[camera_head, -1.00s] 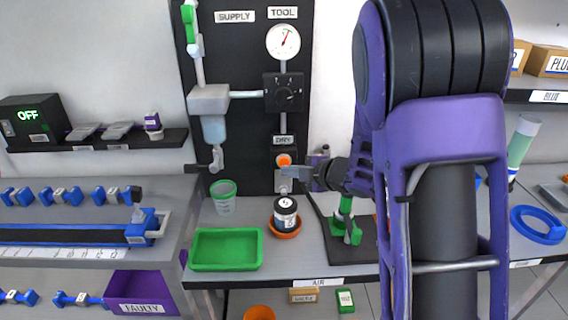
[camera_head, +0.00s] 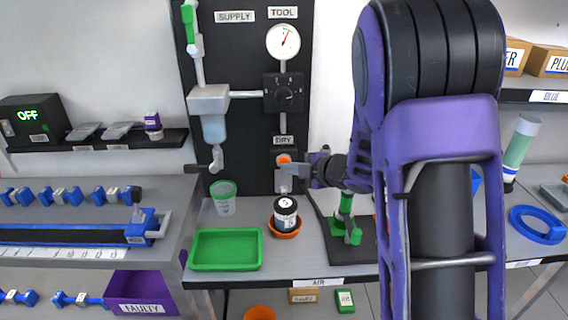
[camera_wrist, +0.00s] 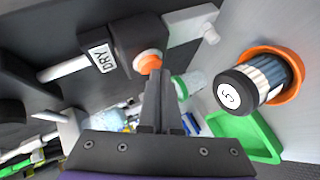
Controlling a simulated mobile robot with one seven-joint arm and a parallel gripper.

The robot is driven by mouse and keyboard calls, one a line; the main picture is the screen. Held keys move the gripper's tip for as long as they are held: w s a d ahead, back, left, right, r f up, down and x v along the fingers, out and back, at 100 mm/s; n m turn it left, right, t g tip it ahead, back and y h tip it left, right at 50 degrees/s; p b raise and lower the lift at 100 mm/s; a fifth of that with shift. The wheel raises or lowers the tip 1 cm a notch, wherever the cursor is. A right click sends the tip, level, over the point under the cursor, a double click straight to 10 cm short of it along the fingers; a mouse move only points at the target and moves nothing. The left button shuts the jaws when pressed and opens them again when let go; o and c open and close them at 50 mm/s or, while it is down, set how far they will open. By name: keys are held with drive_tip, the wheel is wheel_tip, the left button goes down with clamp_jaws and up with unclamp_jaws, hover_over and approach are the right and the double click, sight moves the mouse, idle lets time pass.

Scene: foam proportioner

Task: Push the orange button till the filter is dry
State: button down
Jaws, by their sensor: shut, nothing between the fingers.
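The orange button (camera_head: 283,159) sits on a grey box under the DRY label on the black panel. It also shows in the wrist view (camera_wrist: 148,61), right at the tip of my gripper (camera_wrist: 155,78). My gripper (camera_head: 285,169) is shut and empty, its fingertips at or just in front of the button. I cannot tell whether they press it. The filter (camera_head: 285,207), a dark-capped cylinder with a white label, stands in an orange dish (camera_head: 287,234) below the button. In the wrist view the filter (camera_wrist: 264,76) shows pleated sides. Its wetness cannot be told.
A green tray (camera_head: 226,266) and a clear cup with green rim (camera_head: 223,196) stand left of the dish. A green stand (camera_head: 346,228) is to the right, close to my arm. A gauge (camera_head: 283,41) and a dial (camera_head: 283,93) are above on the panel.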

drive_tip(key=shift+w, duration=0.25)
drive_tip(key=shift+s, duration=0.1)
idle(0.5)
drive_tip(key=shift+s, duration=0.75)
drive_tip(key=shift+s+b, duration=0.75)
drive_tip(key=shift+s, duration=1.75)
